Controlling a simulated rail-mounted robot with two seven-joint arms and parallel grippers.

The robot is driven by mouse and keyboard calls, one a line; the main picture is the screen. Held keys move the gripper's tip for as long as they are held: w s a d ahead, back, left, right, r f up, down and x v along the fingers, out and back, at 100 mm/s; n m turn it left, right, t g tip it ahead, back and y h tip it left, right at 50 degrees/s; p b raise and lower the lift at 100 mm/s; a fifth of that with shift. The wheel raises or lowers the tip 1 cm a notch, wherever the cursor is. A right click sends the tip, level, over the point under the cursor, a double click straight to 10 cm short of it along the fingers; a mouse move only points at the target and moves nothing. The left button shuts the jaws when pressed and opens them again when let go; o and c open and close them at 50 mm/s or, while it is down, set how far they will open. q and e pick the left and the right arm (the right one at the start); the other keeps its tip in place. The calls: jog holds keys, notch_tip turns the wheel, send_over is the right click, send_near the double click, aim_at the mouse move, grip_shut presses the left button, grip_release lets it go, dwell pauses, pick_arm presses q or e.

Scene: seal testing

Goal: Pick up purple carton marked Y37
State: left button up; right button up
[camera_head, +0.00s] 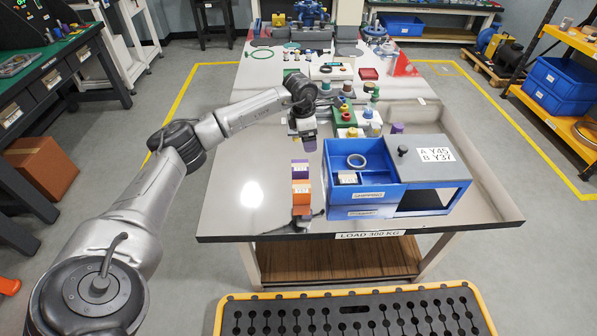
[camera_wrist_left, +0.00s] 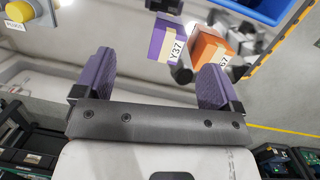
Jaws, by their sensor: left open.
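The purple carton (camera_head: 300,168) stands on the steel table, left of the blue bin. In the left wrist view, the purple carton (camera_wrist_left: 166,40) shows a pale label reading Y37. An orange carton (camera_head: 301,188) sits close beside it on the near side; the orange carton also shows in the left wrist view (camera_wrist_left: 208,47). My left gripper (camera_head: 306,143) is open and empty, on the far side of the purple carton and apart from it. In the left wrist view my left gripper (camera_wrist_left: 155,78) has its purple fingers spread, with the carton beyond them. My right gripper is not seen.
Several small parts crowd the table behind. The table left of the cartons is clear.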

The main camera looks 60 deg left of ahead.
aim_at(300, 165)
pick_arm(q)
jog(key=s+f+b, duration=0.1)
jog(key=f, duration=0.2)
jog(key=s+f+g, duration=0.1)
jog(key=f, duration=0.2)
jog(key=f+g+b, duration=0.1)
jog(key=f, duration=0.1)
jog(key=shift+s+f+m+b, duration=0.35)
jog(key=shift+s+f+m, duration=0.05)
jog(key=shift+f+b, duration=1.2)
jog(key=shift+f, duration=1.45)
jog(key=shift+r, duration=0.1)
jog(key=c, duration=1.1)
